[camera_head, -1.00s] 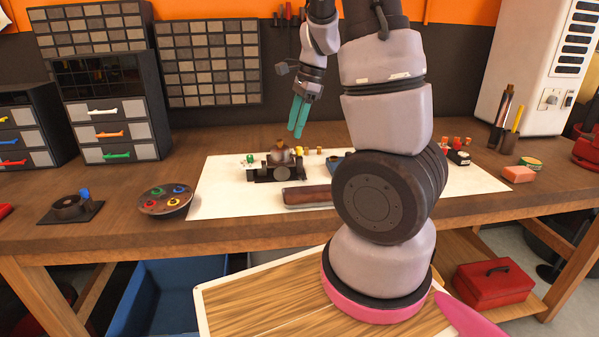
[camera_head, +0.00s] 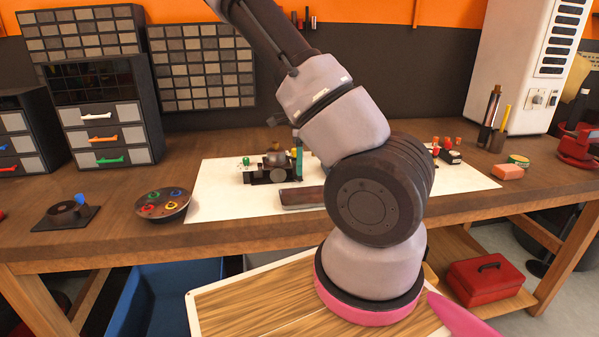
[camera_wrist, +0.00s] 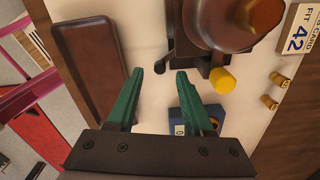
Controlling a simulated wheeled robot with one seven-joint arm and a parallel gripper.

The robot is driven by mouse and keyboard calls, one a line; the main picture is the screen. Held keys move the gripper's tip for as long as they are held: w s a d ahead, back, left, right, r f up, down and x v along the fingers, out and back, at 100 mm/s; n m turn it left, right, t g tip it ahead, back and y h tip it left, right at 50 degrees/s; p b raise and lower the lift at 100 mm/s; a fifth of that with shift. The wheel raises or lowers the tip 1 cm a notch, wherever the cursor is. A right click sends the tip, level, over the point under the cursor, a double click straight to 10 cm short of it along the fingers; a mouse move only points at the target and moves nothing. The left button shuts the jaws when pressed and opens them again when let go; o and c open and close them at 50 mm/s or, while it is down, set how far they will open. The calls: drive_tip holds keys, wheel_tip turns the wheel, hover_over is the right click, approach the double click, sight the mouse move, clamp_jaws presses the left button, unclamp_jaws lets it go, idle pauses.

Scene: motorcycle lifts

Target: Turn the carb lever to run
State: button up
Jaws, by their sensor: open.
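The carburettor (camera_head: 278,160), a brown body on a black stand, sits on the white mat (camera_head: 225,200). In the wrist view its brown bowl-like body (camera_wrist: 225,20) is at the top right. A thin dark lever with a rounded end (camera_wrist: 159,67) sticks out from its left side. My gripper (camera_wrist: 160,75) is open with green fingers, and the lever's end appears between or just beyond the fingertips. I cannot tell the depth or any contact. In the head view a green finger shows beside the carburettor's right side, and my arm hides much of the gripper.
A brown tray (camera_wrist: 88,60) lies left of the fingers. A round dish (camera_head: 163,205) with coloured rings stands left of the mat.

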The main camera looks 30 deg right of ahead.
drive_tip(key=shift+f, duration=1.4)
clamp_jaws()
drive_tip(key=shift+w+d+n, duration=0.1)
drive_tip(key=shift+n, duration=0.3)
drive_tip(key=shift+w+d+n, duration=0.1)
drive_tip(key=shift+d+n, duration=0.2)
drive_tip(key=shift+n, duration=0.7)
drive_tip(key=n, duration=0.3)
drive_tip(key=shift+w+d+n, duration=0.3)
drive_tip(key=shift+w+d, duration=0.05)
drive_tip(key=shift+w+d+n, duration=0.15)
drive_tip(key=shift+w+n, duration=0.1)
drive_tip(key=shift+n, duration=0.9)
drive_tip(key=shift+w+d+n, duration=0.1)
drive_tip(key=shift+w+n, duration=0.15)
drive_tip(key=shift+n, duration=0.9)
